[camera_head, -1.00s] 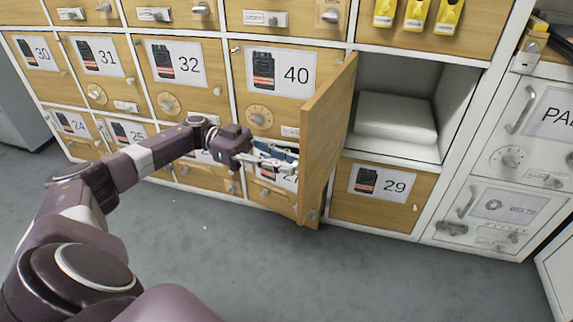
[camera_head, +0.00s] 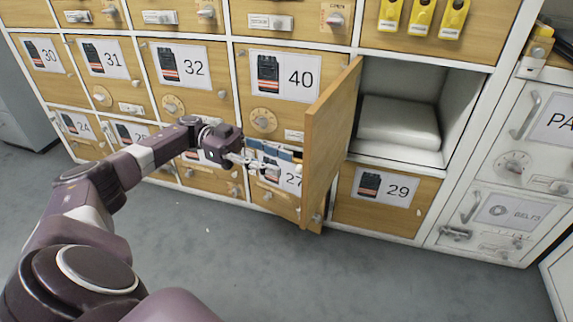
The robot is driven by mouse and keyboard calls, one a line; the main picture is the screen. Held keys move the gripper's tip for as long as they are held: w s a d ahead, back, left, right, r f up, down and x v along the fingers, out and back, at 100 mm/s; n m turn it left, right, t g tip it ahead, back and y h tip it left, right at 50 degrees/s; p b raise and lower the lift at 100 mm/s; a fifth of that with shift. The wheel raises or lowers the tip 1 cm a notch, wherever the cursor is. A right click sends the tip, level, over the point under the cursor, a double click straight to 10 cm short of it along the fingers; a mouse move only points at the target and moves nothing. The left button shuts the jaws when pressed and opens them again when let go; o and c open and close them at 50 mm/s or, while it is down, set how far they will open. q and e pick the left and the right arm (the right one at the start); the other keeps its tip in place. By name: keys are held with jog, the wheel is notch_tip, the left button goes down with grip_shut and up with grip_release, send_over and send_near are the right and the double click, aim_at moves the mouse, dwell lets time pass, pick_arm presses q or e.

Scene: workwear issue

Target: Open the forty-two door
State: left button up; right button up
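A wooden locker door (camera_head: 328,145) stands swung out toward me, hinged at its left, just right of the door marked 40 (camera_head: 285,75). I see its inner face and edge; its front faces left and its number is hidden. Behind it the compartment (camera_head: 462,98) is open, with a white folded bundle (camera_head: 398,122) inside. My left gripper (camera_head: 278,158) is at the front side of the open door, in front of the door marked 27. Its fingertips are close to the door's edge; contact and finger opening are unclear. My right gripper is not in view.
Closed wooden doors marked 32 (camera_head: 184,70) and 29 (camera_head: 388,190) surround it. Yellow tags (camera_head: 421,16) hang on a door above. A white cabinet with a belts label (camera_head: 512,211) stands at right. The grey floor (camera_head: 300,275) in front is clear.

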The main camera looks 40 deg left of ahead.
pick_arm(q)
jog(key=shift+s+a, duration=0.15)
jog(key=shift+a, duration=0.8)
jog(key=shift+s+a, duration=0.15)
jog(key=shift+a, duration=0.8)
